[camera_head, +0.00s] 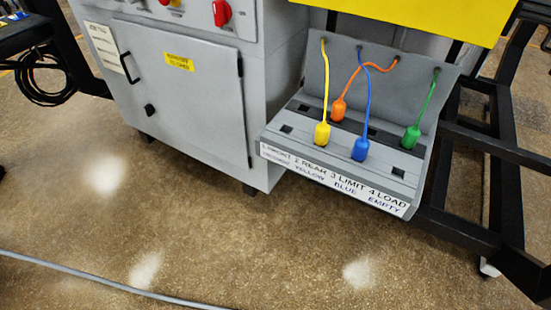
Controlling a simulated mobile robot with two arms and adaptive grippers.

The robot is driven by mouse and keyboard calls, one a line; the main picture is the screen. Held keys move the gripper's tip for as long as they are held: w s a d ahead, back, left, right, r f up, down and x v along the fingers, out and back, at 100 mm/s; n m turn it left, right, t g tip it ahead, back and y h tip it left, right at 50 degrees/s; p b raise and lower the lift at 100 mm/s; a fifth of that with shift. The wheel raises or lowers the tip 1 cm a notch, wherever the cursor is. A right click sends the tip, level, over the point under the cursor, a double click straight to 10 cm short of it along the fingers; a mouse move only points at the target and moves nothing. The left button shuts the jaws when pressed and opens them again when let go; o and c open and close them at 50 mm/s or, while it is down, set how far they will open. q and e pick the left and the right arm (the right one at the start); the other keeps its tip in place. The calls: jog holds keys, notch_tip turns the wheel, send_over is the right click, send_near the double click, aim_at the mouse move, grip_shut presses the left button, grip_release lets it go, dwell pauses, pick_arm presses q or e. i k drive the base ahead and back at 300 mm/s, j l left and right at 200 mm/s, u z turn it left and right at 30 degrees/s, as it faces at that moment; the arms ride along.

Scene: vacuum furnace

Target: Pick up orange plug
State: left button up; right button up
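The orange plug (339,110) stands in the back part of the grey plug panel (272,138), behind the yellow plug. Its orange cable (378,70) runs up and right to the panel's back wall and crosses the blue cable. A yellow plug (322,134) stands in front of it, a blue plug (361,150) to the front right, and a green plug (411,137) further right. Whether each plug is seated cannot be told. Neither of my grippers is in view.
A grey cabinet (190,100) with a black handle and red knob (222,13) stands left of the panel. A black frame (480,140) stands right. A label strip (335,180) runs along the panel's front edge. A grey cable (100,280) crosses the otherwise clear floor.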

aim_at(339, 107)
jog(key=i+j+z, duration=0.1)
jog(key=z, duration=0.55)
jog(key=i+j+z, duration=0.15)
jog(key=j+z, duration=0.15)
jog(key=j, duration=0.15)
jog(key=i+j+z, duration=0.15)
jog(key=j+z, duration=0.5)
jog(key=j, duration=0.25)
